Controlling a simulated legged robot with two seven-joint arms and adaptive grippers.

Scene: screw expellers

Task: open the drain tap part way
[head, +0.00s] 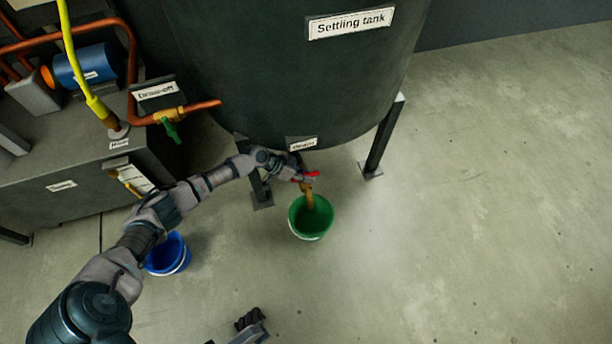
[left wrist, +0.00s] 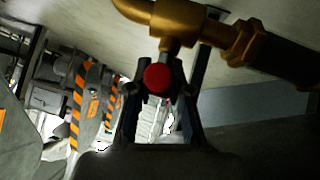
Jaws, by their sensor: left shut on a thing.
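The drain tap has a red handle (head: 311,175) and sits below the label "drain" (head: 302,144) at the foot of the settling tank (head: 290,85). My left gripper (head: 297,177) is shut on the red handle. In the left wrist view the round red handle end (left wrist: 157,78) lies between the two fingers, below the brass tap body (left wrist: 185,22). A brown stream (head: 309,196) shows below the tap and runs down into the green bucket (head: 312,230). My right gripper (head: 250,322) is low in the head view, away from the tap; its finger opening is unclear.
A blue bucket (head: 168,258) stands on the floor, partly behind my left arm. The tank's dark legs (head: 380,145) stand near the green bucket. A draw-off tap with a green handle (head: 171,130) is at upper left. The floor to the right is clear.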

